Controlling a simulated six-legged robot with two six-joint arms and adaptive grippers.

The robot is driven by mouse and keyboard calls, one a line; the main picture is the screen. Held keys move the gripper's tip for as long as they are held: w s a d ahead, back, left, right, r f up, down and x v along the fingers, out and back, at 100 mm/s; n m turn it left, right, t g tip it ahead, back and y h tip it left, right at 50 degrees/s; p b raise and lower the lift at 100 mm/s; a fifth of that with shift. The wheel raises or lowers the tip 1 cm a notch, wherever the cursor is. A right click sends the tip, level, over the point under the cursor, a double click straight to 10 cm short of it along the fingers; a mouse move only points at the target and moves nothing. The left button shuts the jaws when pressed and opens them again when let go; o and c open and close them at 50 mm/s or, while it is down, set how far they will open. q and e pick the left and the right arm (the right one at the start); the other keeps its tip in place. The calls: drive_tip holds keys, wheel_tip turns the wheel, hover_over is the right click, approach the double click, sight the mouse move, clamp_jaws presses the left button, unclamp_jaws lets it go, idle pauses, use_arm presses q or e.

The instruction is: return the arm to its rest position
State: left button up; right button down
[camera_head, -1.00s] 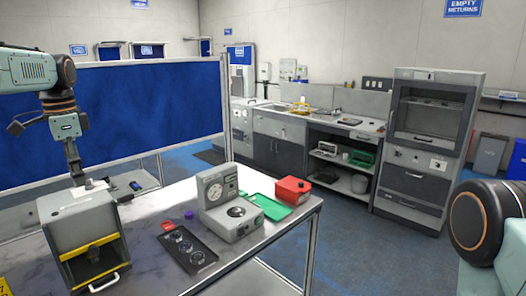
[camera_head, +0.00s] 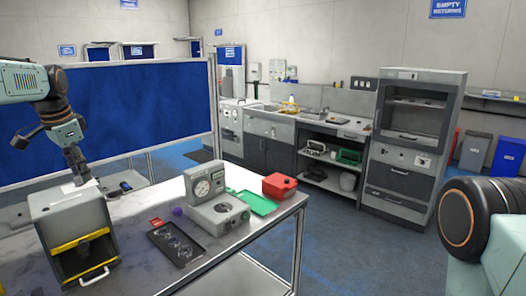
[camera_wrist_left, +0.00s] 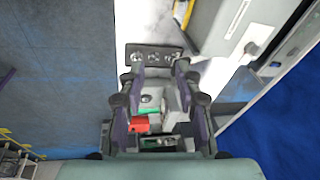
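My left arm comes in from the left in the head view. Its gripper (camera_head: 82,178) points down, behind the top of a grey box with yellow trim (camera_head: 72,212); its fingertips are partly hidden there, and I cannot tell whether they touch the box. In the left wrist view the left gripper (camera_wrist_left: 158,78) has its two fingers spread apart, with nothing held between them. My right arm shows only as a dark rounded joint and pale link at the right edge of the head view; its gripper is out of view.
A blue partition (camera_head: 130,110) stands behind. Floor right of the table is clear.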

use_arm(q)
drive_tip(key=w+d+f+n+t+b, duration=0.1)
drive_tip(key=w+d+f, duration=0.1)
drive_tip(key=d+f, duration=0.35)
drive_tip(key=w+d+f+n+t+b, duration=0.2)
drive_tip(key=w+f, duration=0.1)
drive_tip(key=f, duration=0.6)
drive_tip(key=s+d+f+n+b, duration=0.1)
drive_tip(key=s+d+f+b, duration=0.35)
drive_tip(key=f, duration=0.75)
drive_tip(key=s+d+f+n+b, duration=0.2)
drive_tip(key=s+d+f, duration=0.45)
drive_tip(key=f, duration=0.55)
drive_tip(key=s+d+f+g+b, duration=0.2)
drive_tip(key=s+f+b, duration=0.3)
drive_tip(key=s+f, duration=0.3)
drive_tip(key=s+d+f+g+b, duration=0.2)
drive_tip(key=s+f+b, duration=0.3)
drive_tip(key=s, duration=1.2)
drive_tip(key=s+d+f+g+b, duration=0.1)
drive_tip(key=s+d+f+b, duration=0.3)
drive_tip(key=s+f, duration=0.9)
drive_tip(key=shift+f+g+h+b, duration=0.3)
drive_tip(key=shift+g+b, duration=0.1)
drive_tip(key=shift+b, duration=0.55)
drive_tip(key=shift+s+d, duration=0.1)
drive_tip(key=shift+s, duration=0.1)
